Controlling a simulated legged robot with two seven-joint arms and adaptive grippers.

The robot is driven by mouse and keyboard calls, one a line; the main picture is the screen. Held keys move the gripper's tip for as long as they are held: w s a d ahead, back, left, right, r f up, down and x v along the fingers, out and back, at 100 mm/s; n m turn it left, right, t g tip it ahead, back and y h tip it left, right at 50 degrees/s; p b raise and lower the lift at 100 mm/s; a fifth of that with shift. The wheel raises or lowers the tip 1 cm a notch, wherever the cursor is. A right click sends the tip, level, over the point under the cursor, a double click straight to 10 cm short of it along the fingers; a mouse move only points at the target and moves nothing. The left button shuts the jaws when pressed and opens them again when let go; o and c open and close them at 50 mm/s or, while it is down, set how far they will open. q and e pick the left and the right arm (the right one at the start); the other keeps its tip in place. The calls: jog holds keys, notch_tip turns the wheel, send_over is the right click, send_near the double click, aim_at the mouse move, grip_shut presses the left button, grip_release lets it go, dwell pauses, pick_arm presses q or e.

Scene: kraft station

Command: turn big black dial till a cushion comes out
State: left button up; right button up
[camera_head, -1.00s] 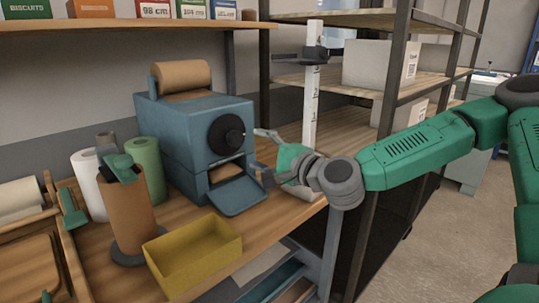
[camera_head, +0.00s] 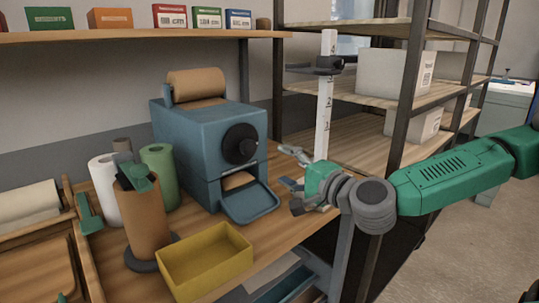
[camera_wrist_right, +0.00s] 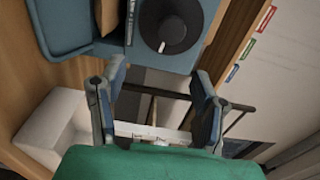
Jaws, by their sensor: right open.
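The big black dial (camera_head: 241,144) is on the front of a blue machine (camera_head: 180,128) with a brown paper roll (camera_head: 195,84) on top. In the right wrist view, the dial (camera_wrist_right: 172,22) shows a white mark. Brown paper (camera_head: 238,181) shows in the slot below the dial, above a blue tray (camera_head: 250,204). My right gripper (camera_head: 288,168) is open and empty, to the right of the dial and apart from it. In the right wrist view, its two fingers (camera_wrist_right: 155,88) are spread, with the dial beyond them. My left gripper is not in view.
A yellow bin (camera_head: 205,259) stands in front of the machine. Paper rolls (camera_head: 146,215) stand to its left. A white scaled post (camera_head: 325,100) stands right behind my right gripper. Shelves with pale boxes (camera_head: 390,73) are at the right.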

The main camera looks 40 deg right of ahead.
aim_at(252, 150)
jog(key=w+n+p, duration=0.3)
jog(key=w+n, duration=0.1)
jog(key=n, duration=0.2)
jog(key=w+a+n+p, duration=0.1)
jog(key=w+n+p, duration=0.3)
jog(key=n, duration=0.2)
jog(key=w+a+n+p, duration=0.1)
jog(key=w+n+p, duration=0.3)
jog(key=n, duration=0.2)
jog(key=shift+a+r, duration=0.15)
jog(key=shift+r, duration=0.25)
jog(key=c, duration=1.2)
